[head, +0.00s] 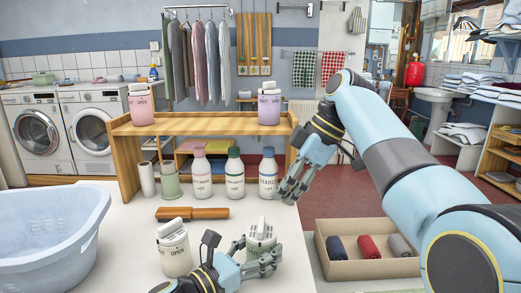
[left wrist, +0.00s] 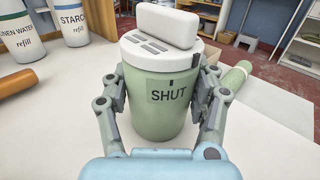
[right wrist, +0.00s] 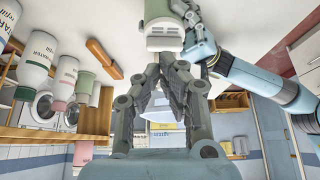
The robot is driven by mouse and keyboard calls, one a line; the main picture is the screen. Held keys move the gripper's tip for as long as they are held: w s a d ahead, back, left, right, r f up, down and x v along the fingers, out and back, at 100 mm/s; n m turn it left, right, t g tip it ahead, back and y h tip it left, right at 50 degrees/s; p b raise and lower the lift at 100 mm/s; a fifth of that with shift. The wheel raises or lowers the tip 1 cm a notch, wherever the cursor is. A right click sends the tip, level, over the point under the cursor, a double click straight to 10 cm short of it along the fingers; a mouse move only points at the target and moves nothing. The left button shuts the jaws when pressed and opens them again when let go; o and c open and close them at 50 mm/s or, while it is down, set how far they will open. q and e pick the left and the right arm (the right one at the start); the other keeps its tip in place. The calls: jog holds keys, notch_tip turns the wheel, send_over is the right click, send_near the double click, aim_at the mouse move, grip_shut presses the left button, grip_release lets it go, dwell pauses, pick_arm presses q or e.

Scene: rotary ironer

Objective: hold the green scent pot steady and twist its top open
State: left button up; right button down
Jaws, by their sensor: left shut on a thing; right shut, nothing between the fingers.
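The green scent pot (head: 262,233) stands on the white table with a white slotted top and a raised white bar on it. In the left wrist view its body (left wrist: 157,112) reads SHUT below a small dark mark. My left gripper (head: 248,262) is shut on the pot's body, with a finger on each side. My right gripper (head: 284,196) is shut and empty, above and behind the pot in the head view. In the right wrist view its closed fingers (right wrist: 163,72) are near the white top (right wrist: 164,43), apparently apart from it.
A cream pot (head: 174,252) stands left of the green one. Behind are a wooden-handled tool (head: 192,213), refill bottles (head: 234,172) and a wooden shelf (head: 200,126) with pink (head: 141,110) and purple (head: 269,110) pots. A blue basin (head: 45,235) is left; a box (head: 372,268) of rolled cloths is right.

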aim_at(273, 228)
jog(key=shift+s+d+f, duration=0.1)
jog(key=shift+s+f, duration=0.3)
jog(key=shift+f, duration=0.65)
jog(key=shift+s+f, duration=0.35)
jog(key=shift+f, duration=0.7)
jog(key=shift+s+d+f, duration=0.1)
jog(key=shift+s+f, duration=0.3)
jog(key=shift+f, duration=0.65)
jog(key=shift+w+a, duration=0.2)
jog(key=shift+a, duration=0.4)
jog(key=shift+w+d, duration=0.1)
jog(key=shift+w, duration=0.25)
jog(key=shift+w, duration=0.75)
jog(key=shift+w, duration=0.1)
